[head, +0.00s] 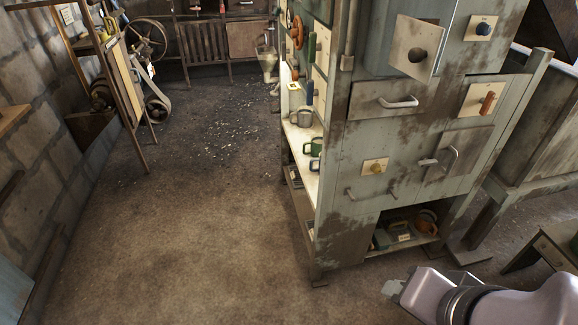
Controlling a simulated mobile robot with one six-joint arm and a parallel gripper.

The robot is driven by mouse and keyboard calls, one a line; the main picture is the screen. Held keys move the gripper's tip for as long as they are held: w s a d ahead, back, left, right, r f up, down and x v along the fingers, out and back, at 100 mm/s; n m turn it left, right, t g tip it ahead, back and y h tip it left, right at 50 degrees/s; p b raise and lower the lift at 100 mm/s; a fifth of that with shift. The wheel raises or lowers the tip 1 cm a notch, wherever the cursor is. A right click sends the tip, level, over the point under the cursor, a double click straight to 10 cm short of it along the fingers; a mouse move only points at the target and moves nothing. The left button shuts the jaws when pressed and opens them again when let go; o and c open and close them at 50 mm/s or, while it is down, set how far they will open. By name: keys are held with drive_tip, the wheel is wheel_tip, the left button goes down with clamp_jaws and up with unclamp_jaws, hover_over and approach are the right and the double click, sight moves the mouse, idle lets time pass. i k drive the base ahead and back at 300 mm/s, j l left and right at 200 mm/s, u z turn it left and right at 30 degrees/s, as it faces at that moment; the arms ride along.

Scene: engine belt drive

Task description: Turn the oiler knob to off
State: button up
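Several knobs on plates show on the worn grey-green cabinet: a round dark knob (417,55), a small dark blue knob (484,29) at the upper right, an orange handle (488,102) below it and a small yellow knob (375,168) lower down. The plate labels are too small to read, so I cannot tell which is the oiler knob or its setting. My gripper (394,288) is at the lower right, low in front of the cabinet and apart from all the knobs. Its fingers are not clear enough to tell whether they are open.
The cabinet (340,215) has drawer handles and an open lower shelf (401,243) with items. Mugs (312,147) stand on its side shelf. A belt machine with wheels (148,40) stands at the back left. The floor (170,240) left of the cabinet is clear.

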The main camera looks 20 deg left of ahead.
sight(376, 168)
drive_tip(key=i+l+u, duration=0.2)
drive_tip(key=i+u, duration=0.2)
drive_tip(key=i+l+u, duration=0.3)
drive_tip(key=u, duration=0.15)
